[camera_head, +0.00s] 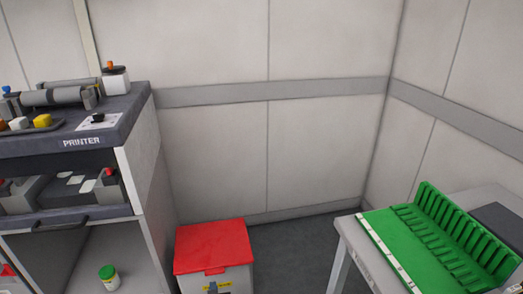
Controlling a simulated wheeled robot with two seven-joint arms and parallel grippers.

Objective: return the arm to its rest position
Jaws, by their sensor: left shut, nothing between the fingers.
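Neither of my grippers and neither of my arms can be made out in the head view. No hold on any object shows. The head view takes in a printer cabinet (139,150) at the left, a bin with a red lid (212,243) at the bottom middle, and a table (349,240) at the right.
A green slotted rack (380,232) and a dark flat item (500,226) are on the table. A small jar with a green lid (109,278) stands inside the cabinet's lower opening. Grey floor (300,250) is clear between bin and table. Walls close off the back.

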